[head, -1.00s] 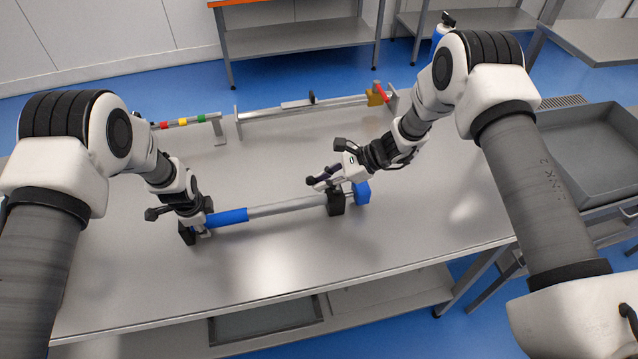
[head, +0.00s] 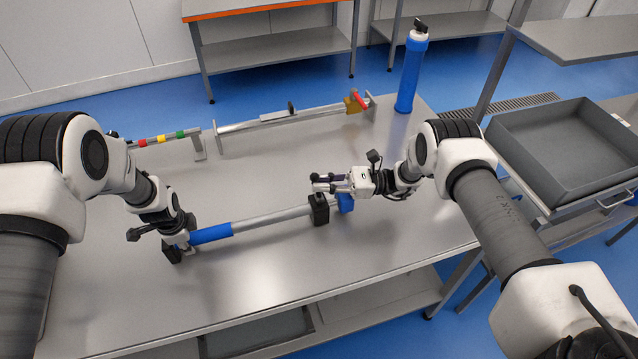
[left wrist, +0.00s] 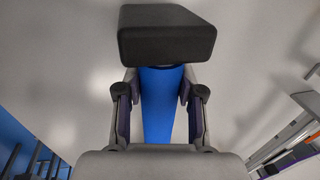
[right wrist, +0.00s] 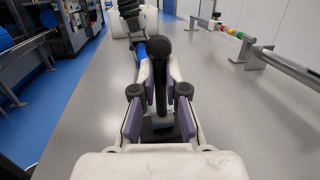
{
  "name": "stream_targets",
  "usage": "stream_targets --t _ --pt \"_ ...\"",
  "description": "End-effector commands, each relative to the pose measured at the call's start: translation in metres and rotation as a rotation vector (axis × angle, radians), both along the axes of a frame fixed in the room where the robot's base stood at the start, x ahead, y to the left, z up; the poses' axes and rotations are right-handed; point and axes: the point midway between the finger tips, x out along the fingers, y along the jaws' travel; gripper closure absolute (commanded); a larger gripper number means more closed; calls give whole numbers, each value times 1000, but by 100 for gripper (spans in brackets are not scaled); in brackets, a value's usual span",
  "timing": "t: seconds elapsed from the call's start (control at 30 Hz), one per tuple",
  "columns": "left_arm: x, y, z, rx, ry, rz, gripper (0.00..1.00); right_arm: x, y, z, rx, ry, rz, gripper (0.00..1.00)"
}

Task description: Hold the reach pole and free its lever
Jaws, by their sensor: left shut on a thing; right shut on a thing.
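The reach pole has a blue grip (head: 212,233) at its left end and a grey shaft (head: 270,219). It lies along the table between two black blocks, one at the left end and one (head: 319,208) at the right. My left gripper (head: 178,240) is shut on the blue grip; in the left wrist view the fingers press on both sides of the grip (left wrist: 157,105). My right gripper (head: 318,183) is above the right block. In the right wrist view its fingers are shut on a dark lever (right wrist: 161,75) with a round knob. The lever's lower end is partly hidden.
Behind stands a rail (head: 285,117) with a yellow block and red handle, and a colour-banded bar (head: 162,138). A blue bottle (head: 410,75) stands at the back right corner. A grey tub (head: 565,150) is beyond the table's right edge. The mid table is clear.

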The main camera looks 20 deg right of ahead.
Motion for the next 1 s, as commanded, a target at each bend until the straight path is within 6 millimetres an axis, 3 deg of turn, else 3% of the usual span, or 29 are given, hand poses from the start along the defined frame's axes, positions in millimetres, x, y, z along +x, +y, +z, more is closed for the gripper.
stream_targets --t 0.53,0.6,0.63,1.0 --pt "-1 2 -1 -1 4 4 100 1 -6 3 38 -7 -4 100" --pt "-2 2 -1 -1 5 4 100 1 -6 3 39 -7 -5 70" --pt "-2 2 -1 -1 5 4 100 1 -6 3 39 -7 -5 62" --pt "-1 1 -1 0 3 2 100 -1 -10 0 34 -4 -3 62"
